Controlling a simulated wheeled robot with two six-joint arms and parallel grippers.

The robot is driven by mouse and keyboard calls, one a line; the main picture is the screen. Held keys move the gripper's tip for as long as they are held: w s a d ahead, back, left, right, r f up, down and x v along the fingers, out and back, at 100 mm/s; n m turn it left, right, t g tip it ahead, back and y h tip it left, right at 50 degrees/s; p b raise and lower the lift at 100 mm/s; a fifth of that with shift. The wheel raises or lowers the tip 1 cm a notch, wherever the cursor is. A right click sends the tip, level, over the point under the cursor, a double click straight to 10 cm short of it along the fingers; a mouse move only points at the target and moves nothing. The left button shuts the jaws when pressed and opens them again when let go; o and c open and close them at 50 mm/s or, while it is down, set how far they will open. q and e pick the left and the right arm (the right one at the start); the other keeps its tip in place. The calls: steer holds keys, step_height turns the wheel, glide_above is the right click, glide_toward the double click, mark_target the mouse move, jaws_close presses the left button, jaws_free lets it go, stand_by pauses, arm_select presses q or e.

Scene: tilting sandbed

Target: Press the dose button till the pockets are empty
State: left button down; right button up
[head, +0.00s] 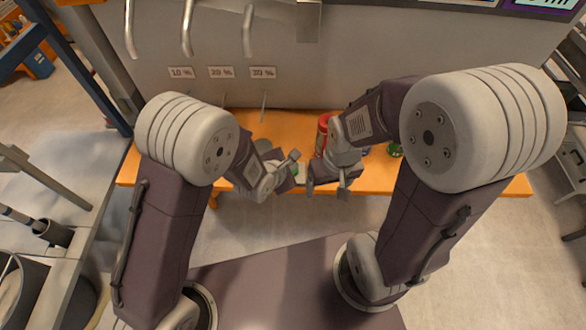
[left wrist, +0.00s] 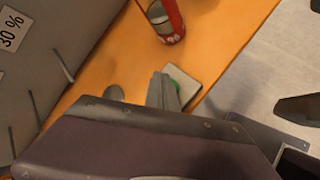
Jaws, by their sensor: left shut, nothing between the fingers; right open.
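The green dose button shows beside my left gripper in the left wrist view (left wrist: 174,72), on a pale grey plate (left wrist: 192,84) at the edge of the orange bench. My left gripper (head: 292,158) is shut and empty; its fingers (left wrist: 162,88) hide part of the button in the left wrist view. Whether they touch the button I cannot tell. In the head view a bit of green (head: 296,170) shows by the left fingers. My right gripper (head: 328,189) is open and empty, right of the left one, near the bench's front edge. I cannot make out the pockets.
A red can-like container (head: 322,134) stands on the orange bench (head: 440,180) behind my right gripper; it also shows in the left wrist view (left wrist: 172,22). A green item (head: 395,149) lies farther right. Behind rises a grey panel (head: 340,60) with percent labels (head: 221,72).

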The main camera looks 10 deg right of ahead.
stand_by(0.5)
arm_select(q)
steer(key=shift+f+b, duration=0.4)
steer(key=shift+b, duration=0.05)
steer(key=shift+f+b, duration=0.5)
steer(key=shift+f, duration=0.05)
stand_by(0.5)
steer(key=shift+r, duration=0.15)
steer(key=shift+r+p, duration=0.7)
steer(key=shift+r, duration=0.1)
step_height(320, 180, up, 5)
steer(key=p, duration=0.4)
steer(key=shift+r, duration=0.1)
stand_by(0.3)
